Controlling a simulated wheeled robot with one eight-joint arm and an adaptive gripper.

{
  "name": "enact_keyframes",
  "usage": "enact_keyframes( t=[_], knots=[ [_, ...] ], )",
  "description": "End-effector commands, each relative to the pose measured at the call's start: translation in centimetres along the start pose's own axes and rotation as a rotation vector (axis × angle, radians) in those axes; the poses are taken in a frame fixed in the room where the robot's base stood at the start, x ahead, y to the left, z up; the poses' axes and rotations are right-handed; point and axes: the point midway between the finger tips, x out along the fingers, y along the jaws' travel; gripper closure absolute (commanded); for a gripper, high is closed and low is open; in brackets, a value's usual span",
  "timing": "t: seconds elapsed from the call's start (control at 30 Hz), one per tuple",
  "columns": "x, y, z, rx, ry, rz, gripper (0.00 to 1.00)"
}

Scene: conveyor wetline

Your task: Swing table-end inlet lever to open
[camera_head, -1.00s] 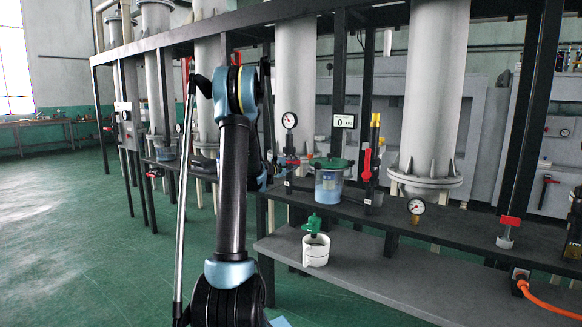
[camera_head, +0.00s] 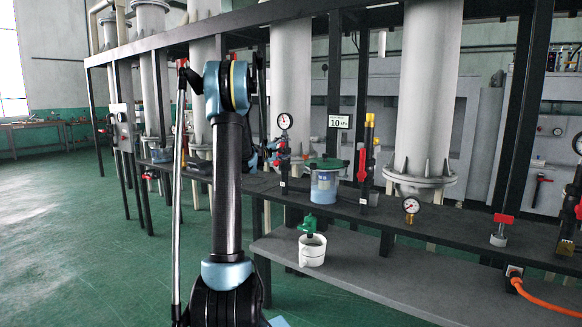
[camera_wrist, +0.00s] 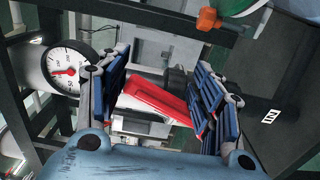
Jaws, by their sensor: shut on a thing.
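In the wrist view a red lever (camera_wrist: 158,100) lies between the blue-padded fingers of my gripper (camera_wrist: 160,85). The fingers are shut on it, with the lever slanting down to the right toward a dark fitting. In the head view my gripper (camera_head: 268,155) is mostly hidden behind my arm, beside a red part (camera_head: 281,145) below the dial gauge (camera_head: 285,121). The gauge also shows large at the left of the wrist view (camera_wrist: 65,70). A small display (camera_head: 339,121) reads 10.
A clear jar with blue liquid and a green lid (camera_head: 325,187) stands close right on the dark shelf. Another red handle (camera_head: 361,165) and a brass gauge (camera_head: 411,206) are further right. A white jug (camera_head: 312,250) sits on the lower shelf. The floor at left is clear.

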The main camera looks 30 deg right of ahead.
Motion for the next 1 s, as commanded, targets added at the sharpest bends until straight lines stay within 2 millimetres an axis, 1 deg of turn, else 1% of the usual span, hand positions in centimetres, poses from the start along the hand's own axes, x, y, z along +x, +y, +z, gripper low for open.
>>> enact_keyframes(
  t=[0.03,0.07,0.1,0.17,0.2,0.43,0.53,1.0],
  knots=[
    [-0.4,0.1,-2.0,0.009,0.029,-0.004,0.68],
    [-0.4,0.1,-2.3,0.008,0.029,-0.004,0.7],
    [-0.4,0.0,-2.5,0.007,0.029,-0.005,0.46],
    [-0.3,-0.1,-2.4,0.006,0.027,-0.005,0.6],
    [-0.3,-0.1,-2.4,0.006,0.027,-0.005,0.61],
    [-0.2,-0.1,-2.3,0.004,0.025,-0.004,0.61],
    [-0.5,-0.1,-2.2,0.004,0.025,-0.004,0.61],
    [-4.4,0.2,-1.7,0.005,0.023,-0.003,0.61]
  ],
)
